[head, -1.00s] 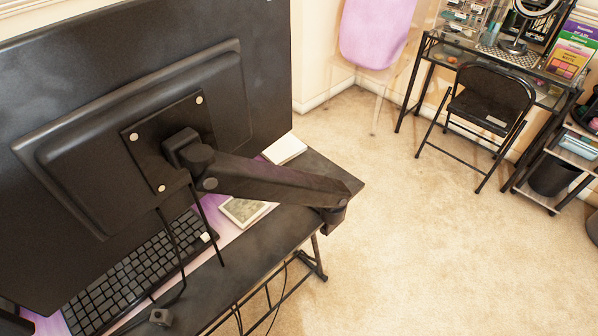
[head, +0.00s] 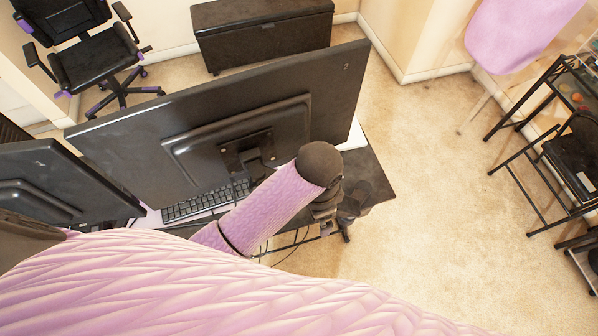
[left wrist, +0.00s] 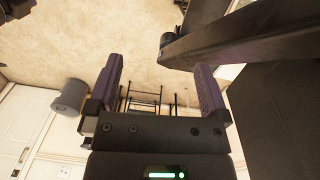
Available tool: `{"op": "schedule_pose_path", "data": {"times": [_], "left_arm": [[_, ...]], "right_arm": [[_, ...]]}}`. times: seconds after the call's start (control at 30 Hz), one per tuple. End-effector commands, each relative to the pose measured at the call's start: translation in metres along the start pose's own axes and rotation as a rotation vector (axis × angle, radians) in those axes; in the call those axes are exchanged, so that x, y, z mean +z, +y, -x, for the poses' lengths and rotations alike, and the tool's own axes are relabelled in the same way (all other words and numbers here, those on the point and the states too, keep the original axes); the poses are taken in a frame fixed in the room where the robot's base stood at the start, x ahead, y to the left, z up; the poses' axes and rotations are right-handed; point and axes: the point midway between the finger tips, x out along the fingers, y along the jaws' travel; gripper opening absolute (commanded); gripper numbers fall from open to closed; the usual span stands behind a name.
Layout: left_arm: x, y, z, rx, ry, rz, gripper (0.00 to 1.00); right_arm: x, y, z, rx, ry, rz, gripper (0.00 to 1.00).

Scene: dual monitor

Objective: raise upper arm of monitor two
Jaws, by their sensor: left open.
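The right-hand black monitor (head: 335,95) is seen from behind in the head view, its mount plate (head: 235,155) at its lower back. Whether a finger touches the arm, I cannot tell. My right gripper is not in view.
A second monitor (head: 60,185) stands at the left. A keyboard (head: 205,202) lies on the desk (head: 375,180), with cables below. An office chair (head: 85,65) and a dark chest (head: 262,32) are behind. Carpet (head: 450,200) to the right is clear.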

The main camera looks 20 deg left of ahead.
Motion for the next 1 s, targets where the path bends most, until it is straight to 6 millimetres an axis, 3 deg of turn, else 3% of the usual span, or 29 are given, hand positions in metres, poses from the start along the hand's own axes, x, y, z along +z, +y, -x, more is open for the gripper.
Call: {"op": "schedule_pose_path", "data": {"times": [0.03, 0.13, 0.43, 0.8, 1.0], "left_arm": [[-0.007, -0.004, 0.015, -0.014, -0.036, -0.064, 1.00], [-0.016, -0.019, 0.009, -0.036, -0.144, -0.182, 1.00], [-0.020, -0.065, 0.027, -0.106, -0.409, -0.358, 1.00], [0.010, -0.079, -0.045, -0.106, -0.417, -0.360, 1.00], [0.017, -0.082, -0.061, -0.107, -0.414, -0.360, 1.00]], "right_arm": [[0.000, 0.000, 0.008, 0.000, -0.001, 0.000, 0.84], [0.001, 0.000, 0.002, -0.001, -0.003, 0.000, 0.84], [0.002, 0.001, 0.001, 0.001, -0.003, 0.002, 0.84], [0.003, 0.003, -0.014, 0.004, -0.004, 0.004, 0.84], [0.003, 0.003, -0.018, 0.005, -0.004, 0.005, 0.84]]}}
